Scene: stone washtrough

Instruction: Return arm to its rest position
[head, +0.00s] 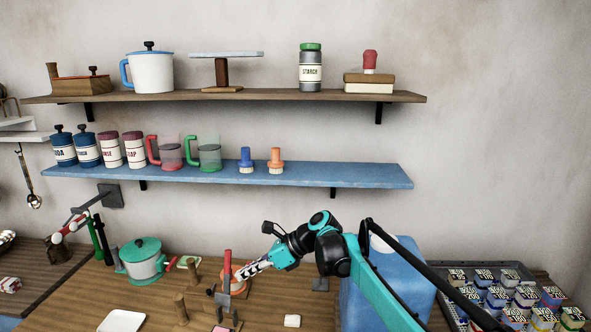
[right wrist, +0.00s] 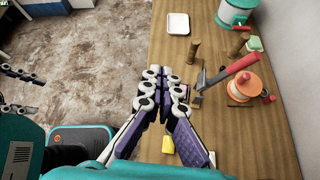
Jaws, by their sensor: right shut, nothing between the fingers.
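My right arm reaches in from the lower right in the head view, bent at the elbow. Its gripper (head: 240,275) is over the wooden worktop, close to a tool with a red handle. In the right wrist view the right gripper (right wrist: 166,75) has its fingers together with nothing between them. The red-handled tool (right wrist: 228,70) lies to the right of the fingers, apart from them. My left gripper (right wrist: 38,94) shows only at the left edge of the right wrist view, its two fingers apart and empty. It is not seen in the head view.
An orange spool (right wrist: 243,86), wooden posts (right wrist: 194,50), a white tray (right wrist: 178,23) and a teal-lidded pot (head: 143,260) stand on the worktop. A blue box (head: 408,270) and a crate of small tubs (head: 455,312) are at right. Shelves (head: 300,174) hang above.

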